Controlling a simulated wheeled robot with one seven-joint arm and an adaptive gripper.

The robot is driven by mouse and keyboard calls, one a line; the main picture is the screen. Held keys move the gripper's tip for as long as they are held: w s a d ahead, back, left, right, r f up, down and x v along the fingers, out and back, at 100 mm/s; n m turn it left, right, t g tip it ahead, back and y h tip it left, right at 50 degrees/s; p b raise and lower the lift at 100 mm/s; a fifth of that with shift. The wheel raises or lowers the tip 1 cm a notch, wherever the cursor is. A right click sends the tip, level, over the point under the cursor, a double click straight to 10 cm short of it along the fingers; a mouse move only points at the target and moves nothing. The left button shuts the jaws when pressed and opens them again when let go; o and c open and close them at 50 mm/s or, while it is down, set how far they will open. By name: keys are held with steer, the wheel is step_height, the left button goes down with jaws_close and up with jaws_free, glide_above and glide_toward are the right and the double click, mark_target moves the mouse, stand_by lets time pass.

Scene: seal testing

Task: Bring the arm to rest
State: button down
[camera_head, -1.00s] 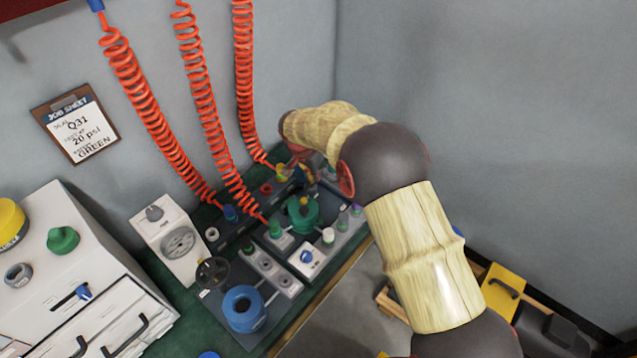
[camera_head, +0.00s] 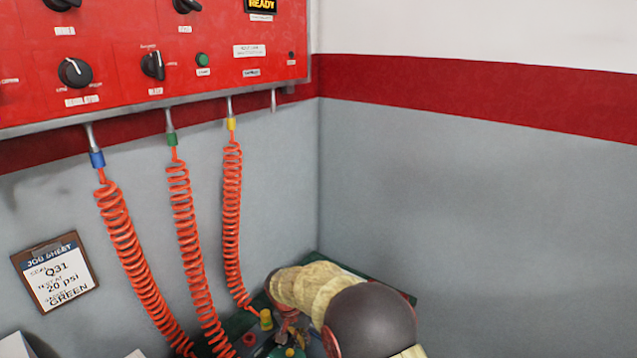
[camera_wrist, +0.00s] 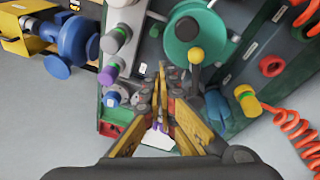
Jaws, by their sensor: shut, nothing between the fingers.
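My arm, in pale ribbed sleeves with a dark joint (camera_head: 372,322), reaches over the green bench from the lower right in the head view. The tip of my gripper is hard to make out there, low among the bench parts. In the wrist view my gripper (camera_wrist: 161,75) has its yellow and black fingers together with nothing between them. The fingertips are over the test fixture, close to a green round wheel (camera_wrist: 187,38) and a yellow ball-ended lever (camera_wrist: 196,56). I cannot tell whether they touch anything.
A red control panel (camera_head: 110,60) hangs above, with a READY display (camera_head: 261,5). Three orange coiled hoses (camera_head: 232,215) hang beside my arm. A yellow hose end (camera_wrist: 247,100) is right of the fingers. Capped posts (camera_wrist: 115,40) stand left. Grey wall space (camera_head: 480,200) is clear.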

steer(key=s+d+r+n+t, duration=0.1)
steer(key=s+d+r, duration=0.6)
steer(key=s, duration=0.5)
steer(key=s+d+r+n+t+y, duration=0.1)
steer(key=s+d+r, duration=0.7)
steer(key=s+r, duration=0.4)
steer(key=s+d+r+t+y, duration=0.1)
steer(key=s+d+r, duration=0.7)
steer(key=s+r, duration=0.2)
steer(key=shift+s+d+n+t+p, duration=0.25)
steer(key=shift+s+n+t+p, duration=0.15)
steer(key=shift+s, duration=0.7)
steer(key=c, duration=2.6)
jaws_free()
